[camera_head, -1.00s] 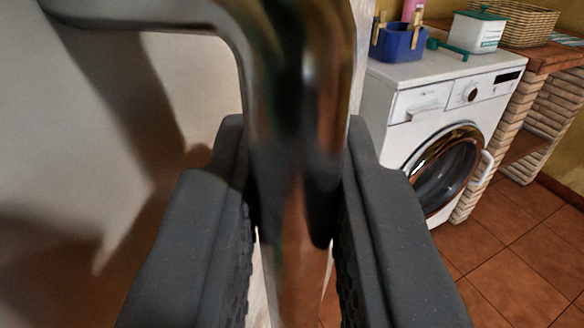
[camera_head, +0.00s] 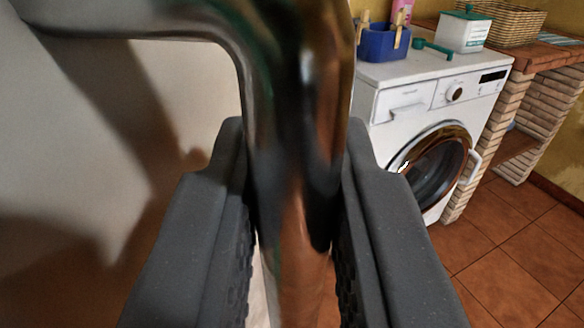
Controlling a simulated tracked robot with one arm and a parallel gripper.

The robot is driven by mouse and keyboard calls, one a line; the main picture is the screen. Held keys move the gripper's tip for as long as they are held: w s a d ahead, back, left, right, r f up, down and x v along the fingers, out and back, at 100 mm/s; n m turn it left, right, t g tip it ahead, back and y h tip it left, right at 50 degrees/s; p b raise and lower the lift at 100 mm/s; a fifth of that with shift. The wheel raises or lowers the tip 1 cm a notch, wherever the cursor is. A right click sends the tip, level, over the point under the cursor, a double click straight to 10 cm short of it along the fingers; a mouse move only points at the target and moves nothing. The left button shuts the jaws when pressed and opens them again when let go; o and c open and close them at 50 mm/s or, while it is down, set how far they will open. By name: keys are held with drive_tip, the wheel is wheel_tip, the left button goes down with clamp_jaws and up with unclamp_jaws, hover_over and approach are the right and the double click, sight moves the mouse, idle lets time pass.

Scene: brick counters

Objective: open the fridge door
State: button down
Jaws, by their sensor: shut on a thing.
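The fridge door (camera_head: 75,130) is the pale panel filling the left of the view, with dark shadows across it. Its shiny metal handle (camera_head: 300,120) bends down from the top left and runs vertically through the middle of the view, very close to the camera. My gripper (camera_head: 297,215) is shut on the handle, with one dark grey finger on each side of the bar. The handle hides most of the door's right edge. Whether the door stands open or shut cannot be told from this view.
A white washing machine (camera_head: 385,140) with a round door stands at right. On it are a blue basket (camera_head: 383,42) and a white box (camera_head: 463,31). Beyond is a brick counter (camera_head: 505,110) with a wicker basket (camera_head: 515,18). Tiled floor (camera_head: 500,250) is clear at lower right.

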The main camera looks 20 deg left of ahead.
drive_tip(key=shift+s+d, duration=0.15)
drive_tip(key=shift+d, duration=0.05)
drive_tip(key=c, duration=1.4)
unclamp_jaws()
drive_tip(key=shift+s, duration=0.1)
drive_tip(key=shift+c, duration=0.2)
drive_tip(key=v, duration=1.3)
drive_tip(key=shift+s, duration=0.3)
drive_tip(key=shift+d, duration=0.15)
